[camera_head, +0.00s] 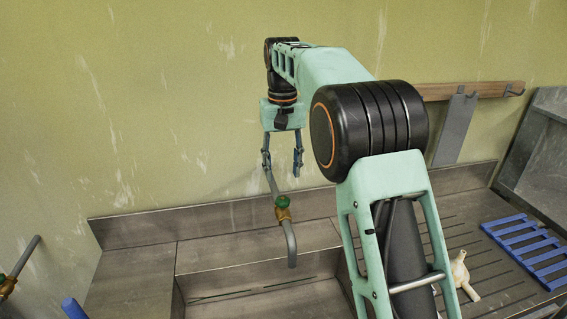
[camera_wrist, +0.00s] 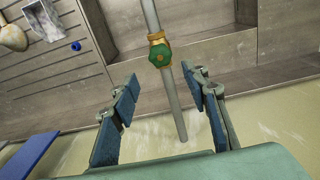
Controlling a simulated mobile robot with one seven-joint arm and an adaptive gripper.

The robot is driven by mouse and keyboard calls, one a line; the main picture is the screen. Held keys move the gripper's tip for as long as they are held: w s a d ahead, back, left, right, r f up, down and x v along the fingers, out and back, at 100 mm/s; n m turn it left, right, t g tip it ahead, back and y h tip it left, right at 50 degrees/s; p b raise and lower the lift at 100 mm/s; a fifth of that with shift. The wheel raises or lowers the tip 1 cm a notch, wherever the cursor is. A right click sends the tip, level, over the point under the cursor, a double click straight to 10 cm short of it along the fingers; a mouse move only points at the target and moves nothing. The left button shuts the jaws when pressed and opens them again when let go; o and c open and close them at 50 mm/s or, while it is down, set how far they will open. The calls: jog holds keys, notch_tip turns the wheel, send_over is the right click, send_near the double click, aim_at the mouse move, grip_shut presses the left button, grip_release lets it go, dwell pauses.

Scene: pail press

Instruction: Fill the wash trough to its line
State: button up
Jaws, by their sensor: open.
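The wash trough (camera_head: 215,272) is a grey basin below the wall; a thin dark green line (camera_head: 250,291) runs along its inner back wall. Its lower part is out of frame, so its water level cannot be told. A grey pipe with a brass valve and green handle (camera_head: 282,202) comes from the wall, its spout (camera_head: 291,250) bent down over the trough; no water shows falling. My gripper (camera_head: 283,165) is open and empty above the pipe near the wall. In the wrist view its fingers (camera_wrist: 160,76) stand either side of the pipe, with the green handle (camera_wrist: 160,56) just beyond the fingertips.
A second tap (camera_head: 6,286) is cut off at the left edge, near a blue object (camera_head: 72,308). On the right are a grooved drainer with a beige object (camera_head: 461,274) and a blue slatted rack (camera_head: 525,248). A wooden hook rail (camera_head: 480,90) holds a grey panel (camera_head: 455,130).

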aim_at(282, 198)
jog(key=shift+s+f, duration=0.2)
jog(key=shift+f, duration=0.5)
notch_tip(282, 198, down, 8)
jog(key=b, duration=0.4)
jog(key=shift+r, duration=0.25)
jog(key=shift+c, duration=0.6)
jog(key=c, duration=0.5)
